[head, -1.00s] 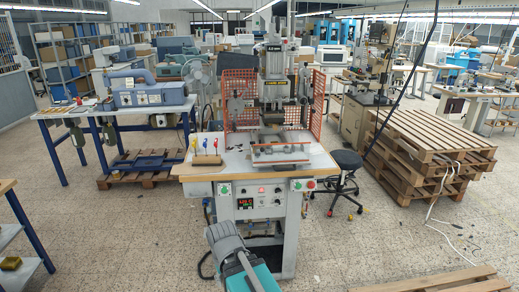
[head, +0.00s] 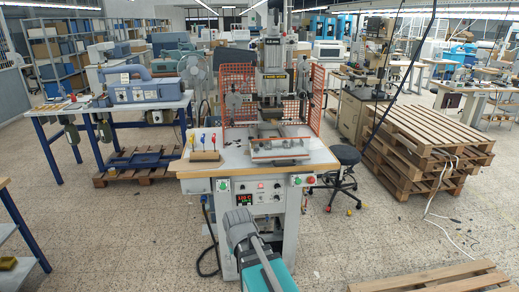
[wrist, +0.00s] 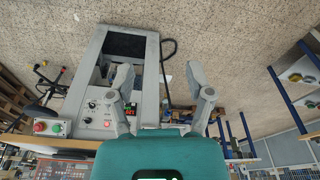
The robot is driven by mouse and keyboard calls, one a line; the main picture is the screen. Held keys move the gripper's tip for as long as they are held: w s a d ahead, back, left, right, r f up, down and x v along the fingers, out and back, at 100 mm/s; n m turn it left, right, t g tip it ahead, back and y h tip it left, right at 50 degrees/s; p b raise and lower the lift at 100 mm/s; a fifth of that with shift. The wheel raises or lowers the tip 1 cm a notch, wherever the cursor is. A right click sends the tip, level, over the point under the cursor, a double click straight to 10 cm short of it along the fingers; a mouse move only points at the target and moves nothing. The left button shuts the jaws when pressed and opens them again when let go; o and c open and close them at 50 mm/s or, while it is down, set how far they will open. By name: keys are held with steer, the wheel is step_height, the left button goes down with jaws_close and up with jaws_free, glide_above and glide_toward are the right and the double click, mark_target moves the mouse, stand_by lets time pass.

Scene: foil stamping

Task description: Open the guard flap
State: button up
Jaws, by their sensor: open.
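The stamping press (head: 272,85) stands on a worktable cabinet in the middle of the head view. Orange mesh guards stand at its left (head: 237,95) and right (head: 317,95). A low, flat panel with orange-red edging (head: 280,149) lies across the front of the press bed; I cannot tell for certain whether it is the guard flap. My gripper (wrist: 160,88) is open and empty in the wrist view, with its fingers spread wide. The cabinet's control panel (wrist: 98,112) shows beside and behind the left finger, apparently apart from it. No contact with the press shows.
Colored tools stand in a wooden block (head: 205,155) at the table's left. A black stool (head: 345,155) and stacked pallets (head: 425,145) are on the right. A loose pallet (head: 440,280) lies at the lower right. Bare floor (head: 130,230) is free at the left front.

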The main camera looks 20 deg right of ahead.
steer(key=w+d+f+t+b, duration=0.1)
steer(key=w+d+t+b, duration=0.15)
steer(key=w, duration=0.55)
steer(key=w+d+f+t+b, duration=0.2)
steer(key=w+d+t, duration=0.1)
steer(key=w, duration=0.4)
steer(key=m+t+h+b, duration=0.3)
steer(key=t+h+b, duration=0.3)
steer(key=t+b, duration=0.8)
glide_toward(261, 146)
steer(key=s+f, duration=0.1)
steer(key=s, duration=0.2)
steer(key=shift+w+a+f+t, duration=0.15)
steer(key=shift+a+t, duration=0.1)
steer(key=shift+a, duration=0.05)
steer(key=shift+w, duration=0.1)
steer(key=p+x, duration=0.5)
steer(key=x, duration=0.8)
steer(key=shift+w+d, duration=0.15)
steer(key=shift+w, duration=0.15)
